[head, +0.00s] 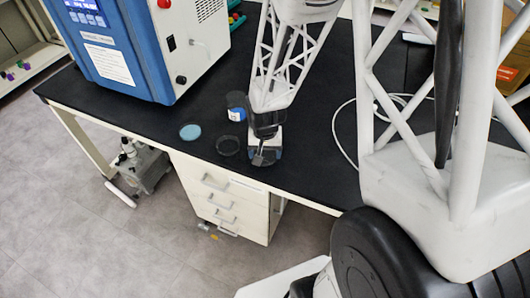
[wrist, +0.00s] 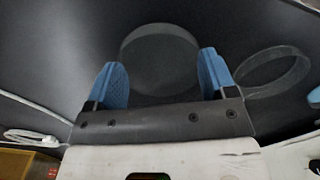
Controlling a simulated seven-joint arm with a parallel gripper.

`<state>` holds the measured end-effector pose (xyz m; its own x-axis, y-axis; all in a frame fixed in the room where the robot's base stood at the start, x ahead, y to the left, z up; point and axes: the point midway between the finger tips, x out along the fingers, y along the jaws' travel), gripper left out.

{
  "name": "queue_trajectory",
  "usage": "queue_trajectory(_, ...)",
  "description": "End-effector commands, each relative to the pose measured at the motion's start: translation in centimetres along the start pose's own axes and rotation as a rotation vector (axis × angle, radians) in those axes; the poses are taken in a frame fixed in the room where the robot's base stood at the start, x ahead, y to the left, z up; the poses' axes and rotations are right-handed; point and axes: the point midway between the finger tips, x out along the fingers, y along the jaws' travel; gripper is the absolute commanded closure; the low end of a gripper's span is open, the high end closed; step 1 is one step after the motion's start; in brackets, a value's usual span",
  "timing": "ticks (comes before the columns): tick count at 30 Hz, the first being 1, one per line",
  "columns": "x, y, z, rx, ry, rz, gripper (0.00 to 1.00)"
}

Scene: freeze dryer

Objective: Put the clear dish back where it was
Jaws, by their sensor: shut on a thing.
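My gripper (head: 264,156) is low over the front edge of the black bench in the head view. In the wrist view, its blue fingers (wrist: 156,80) are shut on a round, see-through clear dish (wrist: 160,57). In the head view this dish is hard to make out against the dark bench. A second clear, ring-like dish (head: 228,146) sits on the bench just left of my gripper; it also shows in the wrist view (wrist: 275,72), right of the fingers and apart from them. I cannot tell whether the held dish touches the bench.
A dish with light blue contents (head: 190,132) lies further left. A dark jar with a blue and white label (head: 236,107) stands behind the ring-like dish, close to my arm. The blue and white freeze dryer (head: 140,50) stands at the back left. A white cable (head: 345,135) lies right.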

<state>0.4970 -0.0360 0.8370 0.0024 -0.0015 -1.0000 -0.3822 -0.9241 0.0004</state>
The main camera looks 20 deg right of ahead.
Motion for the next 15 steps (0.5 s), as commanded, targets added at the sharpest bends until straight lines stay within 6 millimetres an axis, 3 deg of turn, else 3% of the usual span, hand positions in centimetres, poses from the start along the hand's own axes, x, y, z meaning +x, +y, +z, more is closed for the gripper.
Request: queue_trajectory(15,0.85,0.00,0.01,0.000,0.001,0.000,0.46)
